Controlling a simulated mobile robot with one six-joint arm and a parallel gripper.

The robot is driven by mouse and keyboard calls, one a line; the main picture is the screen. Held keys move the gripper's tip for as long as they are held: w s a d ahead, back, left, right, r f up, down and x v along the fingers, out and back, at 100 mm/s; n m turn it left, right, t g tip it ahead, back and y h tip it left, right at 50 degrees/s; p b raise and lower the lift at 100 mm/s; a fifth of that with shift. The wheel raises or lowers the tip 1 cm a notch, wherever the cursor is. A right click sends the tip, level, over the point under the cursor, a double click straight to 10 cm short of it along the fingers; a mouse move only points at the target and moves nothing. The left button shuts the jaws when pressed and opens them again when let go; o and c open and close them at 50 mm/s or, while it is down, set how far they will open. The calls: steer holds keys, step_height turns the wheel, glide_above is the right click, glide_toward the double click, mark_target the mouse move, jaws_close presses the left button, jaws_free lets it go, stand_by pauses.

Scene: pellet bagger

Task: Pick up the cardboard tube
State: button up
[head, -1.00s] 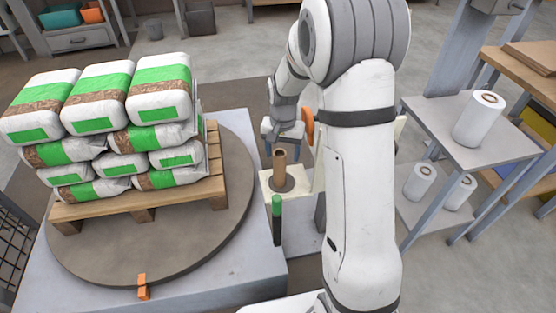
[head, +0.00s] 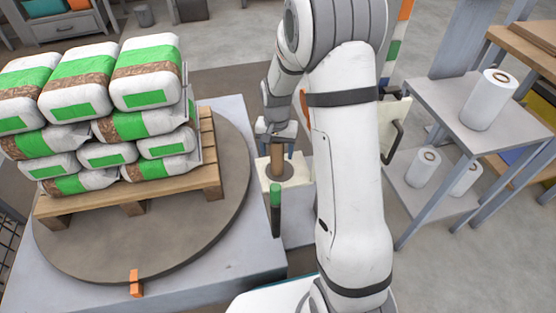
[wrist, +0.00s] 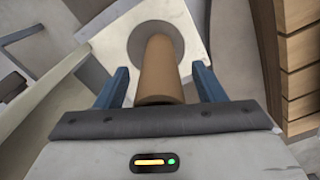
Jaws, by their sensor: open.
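The cardboard tube (head: 277,160) is brown and stands upright on a round grey disc on a pale carriage plate (head: 298,170). In the wrist view the tube (wrist: 160,75) lies between the two blue fingers of my gripper (wrist: 160,88), with a gap on each side. My gripper (head: 277,148) is open. In the head view it is at the tube's upper part, and its body hides the tube's top.
A pallet (head: 130,190) of stacked white and green bags stands on a round turntable (head: 225,215) to the left. A green-topped post (head: 276,200) stands just in front of the tube. White film rolls (head: 490,100) stand on a shelf unit to the right.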

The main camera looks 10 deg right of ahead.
steer(key=shift+c, duration=0.3)
steer(key=c, duration=1)
